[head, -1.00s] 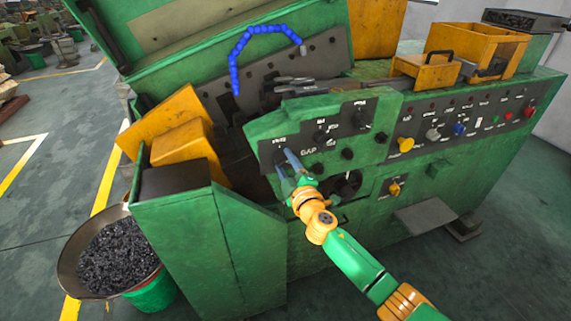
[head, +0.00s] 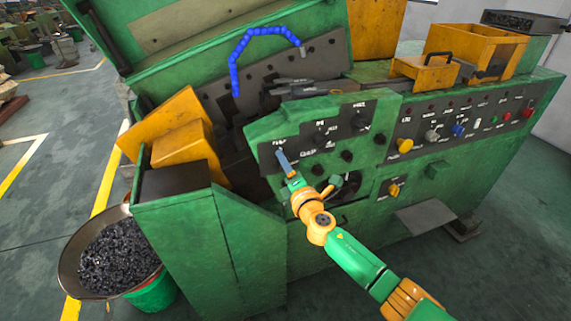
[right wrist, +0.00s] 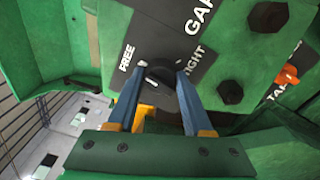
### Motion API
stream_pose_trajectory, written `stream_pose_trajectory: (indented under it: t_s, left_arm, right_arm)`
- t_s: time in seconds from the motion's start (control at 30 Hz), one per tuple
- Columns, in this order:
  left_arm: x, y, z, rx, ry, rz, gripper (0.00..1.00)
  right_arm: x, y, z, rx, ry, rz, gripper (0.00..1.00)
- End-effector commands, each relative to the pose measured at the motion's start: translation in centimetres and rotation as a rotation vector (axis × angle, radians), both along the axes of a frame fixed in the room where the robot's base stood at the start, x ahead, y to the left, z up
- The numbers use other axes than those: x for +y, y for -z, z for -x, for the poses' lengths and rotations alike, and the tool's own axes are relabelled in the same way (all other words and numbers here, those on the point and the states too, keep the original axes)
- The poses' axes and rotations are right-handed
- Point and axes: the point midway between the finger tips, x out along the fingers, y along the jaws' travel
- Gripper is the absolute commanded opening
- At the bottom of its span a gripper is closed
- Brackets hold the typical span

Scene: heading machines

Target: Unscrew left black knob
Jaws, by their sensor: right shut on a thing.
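The left black knob (right wrist: 158,75) sits on the dark label plate of the green machine, beside the words FREE and RIGHT. In the right wrist view my right gripper (right wrist: 158,82) has one blue finger on each side of it and is shut on it. In the head view my right gripper (head: 281,153) reaches the left end of the plate, and its fingers hide the knob there. My left gripper is not in view.
Other black knobs (head: 320,137) and dark bolts stand out from the same panel. A yellow knob (head: 404,145) and several coloured controls are on the panel to the right. A pan of dark metal bits (head: 112,255) stands at the lower left.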

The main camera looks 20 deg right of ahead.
Motion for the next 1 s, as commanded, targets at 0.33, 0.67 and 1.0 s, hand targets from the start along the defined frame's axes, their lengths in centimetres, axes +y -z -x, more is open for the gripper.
stream_pose_trajectory:
  t_s: [0.33,0.67,1.0]
  left_arm:
    - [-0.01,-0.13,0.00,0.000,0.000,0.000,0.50]
    - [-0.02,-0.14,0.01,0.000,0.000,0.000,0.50]
    - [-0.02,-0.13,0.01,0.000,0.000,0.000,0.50]
  right_arm:
    - [0.10,0.35,0.08,0.003,-0.002,0.124,0.00]
    - [0.11,0.44,0.10,0.004,-0.003,0.146,0.00]
    - [0.09,0.43,0.09,0.003,-0.002,0.145,0.80]
